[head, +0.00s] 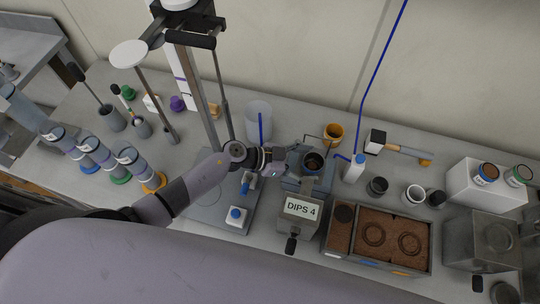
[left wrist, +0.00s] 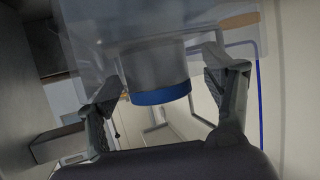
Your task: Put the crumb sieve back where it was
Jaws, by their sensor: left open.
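I cannot tell for certain which item is the crumb sieve. A small round grey cup with brown contents (head: 313,162) stands on a grey-blue device behind the box marked DIPS 4 (head: 300,208). My left gripper (head: 290,159) is just left of this cup, its fingers pointing at it. In the left wrist view my left gripper (left wrist: 165,88) is open, with a grey cylinder with a blue band (left wrist: 160,75) between and beyond its fingers. I cannot tell whether they touch it. My right gripper is not in view.
An orange cup (head: 333,133) and a white bottle (head: 354,170) stand close by. A clear beaker (head: 258,118) is behind my wrist. A soil tray (head: 378,268) is at front right. Banded cylinders (head: 130,160) stand at left, and a tall press frame (head: 207,95) rises behind my forearm.

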